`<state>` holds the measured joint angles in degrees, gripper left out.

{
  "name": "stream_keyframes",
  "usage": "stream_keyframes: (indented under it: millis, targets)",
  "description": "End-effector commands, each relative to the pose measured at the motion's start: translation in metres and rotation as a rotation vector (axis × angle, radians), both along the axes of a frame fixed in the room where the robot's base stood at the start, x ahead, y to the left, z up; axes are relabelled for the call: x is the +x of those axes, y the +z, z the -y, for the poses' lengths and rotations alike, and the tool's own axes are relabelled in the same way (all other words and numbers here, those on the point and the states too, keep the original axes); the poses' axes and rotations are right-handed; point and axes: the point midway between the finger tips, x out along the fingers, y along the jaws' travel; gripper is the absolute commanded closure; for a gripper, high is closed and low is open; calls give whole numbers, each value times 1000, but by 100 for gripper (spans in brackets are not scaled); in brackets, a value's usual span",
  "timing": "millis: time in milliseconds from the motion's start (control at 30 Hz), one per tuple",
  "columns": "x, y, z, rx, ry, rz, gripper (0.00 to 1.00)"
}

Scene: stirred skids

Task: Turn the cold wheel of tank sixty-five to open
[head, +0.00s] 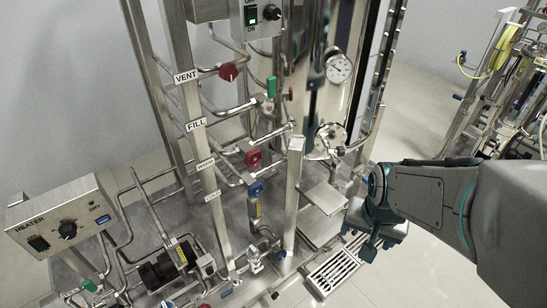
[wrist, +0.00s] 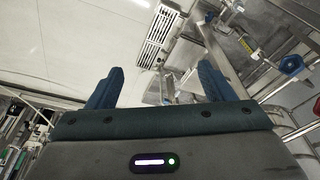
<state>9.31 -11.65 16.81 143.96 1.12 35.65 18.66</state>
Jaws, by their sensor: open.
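The blue wheel (head: 255,189) sits low on the pipework of the steel skid, beside a small white label (head: 212,196) that seems to read COLD. It also shows at the right of the wrist view (wrist: 291,64). A red wheel (head: 253,158) is just above it, near another small label. I cannot read a tank number. My gripper (head: 378,238) is to the right of the blue wheel, beyond a steel post, and touches no wheel. In the wrist view its two fingers (wrist: 160,76) are apart with nothing between them.
An upright steel post (head: 293,195) stands between my gripper and the blue wheel. A floor drain grate (head: 333,270) lies below. A heater box (head: 62,218) is at the left, and a red vent knob (head: 229,72) is higher up. Open floor lies at the right.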

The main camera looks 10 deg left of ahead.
Motion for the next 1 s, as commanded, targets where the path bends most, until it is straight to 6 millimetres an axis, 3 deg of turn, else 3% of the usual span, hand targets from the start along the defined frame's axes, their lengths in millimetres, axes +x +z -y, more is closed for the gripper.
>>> stream_keyframes:
  millis: [33, 200, 400, 500, 600, 733, 867, 1000]
  targets:
    - [5, -42, -8, 21, -31, -21, 25]
    - [18, -129, -44, 135, -149, -53, 25]
    - [21, -214, -97, 343, -319, -106, 25]
    - [21, -246, -126, 472, -420, -140, 25]
    - [22, -268, -156, 618, -532, -181, 25]
    - [28, -280, -191, 828, -691, -243, 25]
    - [40, -276, -218, 1059, -864, -320, 25]
    - [61, -254, -231, 1330, -1056, -418, 25]
